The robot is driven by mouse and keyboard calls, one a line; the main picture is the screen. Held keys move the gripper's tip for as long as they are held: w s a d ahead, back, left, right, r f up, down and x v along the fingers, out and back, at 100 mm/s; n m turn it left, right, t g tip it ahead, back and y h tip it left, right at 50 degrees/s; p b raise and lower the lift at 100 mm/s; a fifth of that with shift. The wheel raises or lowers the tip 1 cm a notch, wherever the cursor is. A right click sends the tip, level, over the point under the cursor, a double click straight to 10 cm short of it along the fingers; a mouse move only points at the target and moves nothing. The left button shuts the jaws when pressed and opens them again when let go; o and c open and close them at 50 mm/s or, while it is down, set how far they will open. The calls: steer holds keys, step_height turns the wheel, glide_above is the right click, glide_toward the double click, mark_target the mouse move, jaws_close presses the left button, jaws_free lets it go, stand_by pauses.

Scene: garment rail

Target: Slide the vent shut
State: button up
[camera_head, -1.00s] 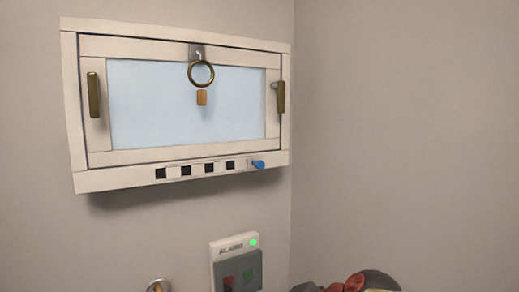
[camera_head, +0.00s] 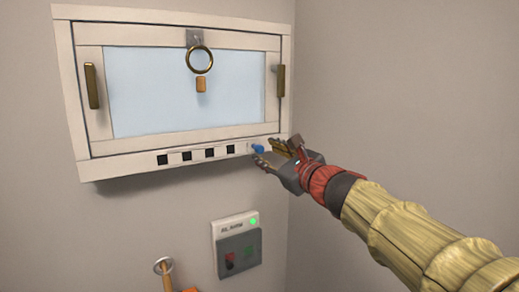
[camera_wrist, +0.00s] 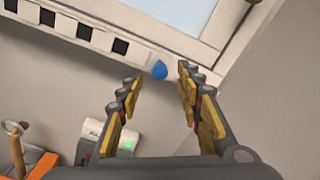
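The vent is a strip in the bottom rail of the white window frame (camera_head: 126,166). It shows several dark square openings (camera_head: 209,153) in a row. A small blue knob (camera_head: 257,148) sticks out at the right end of the strip. My gripper (camera_head: 268,151) is at the knob from the lower right. The fingers appear apart from the knob, and the gripper holds nothing.
Above the vent, a brass ring (camera_head: 199,60) with an orange tag hangs over the pane. Brass handles (camera_head: 281,81) flank the window. An alarm box (camera_head: 237,244) with a green light sits on the wall below. The right wall (camera_head: 420,80) is bare.

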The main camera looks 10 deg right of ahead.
mark_target(261, 150)
steer(key=x, duration=0.5)
steer(key=shift+p, duration=0.3)
steer(key=c, duration=0.3)
jaws_close()
stand_by(0.4)
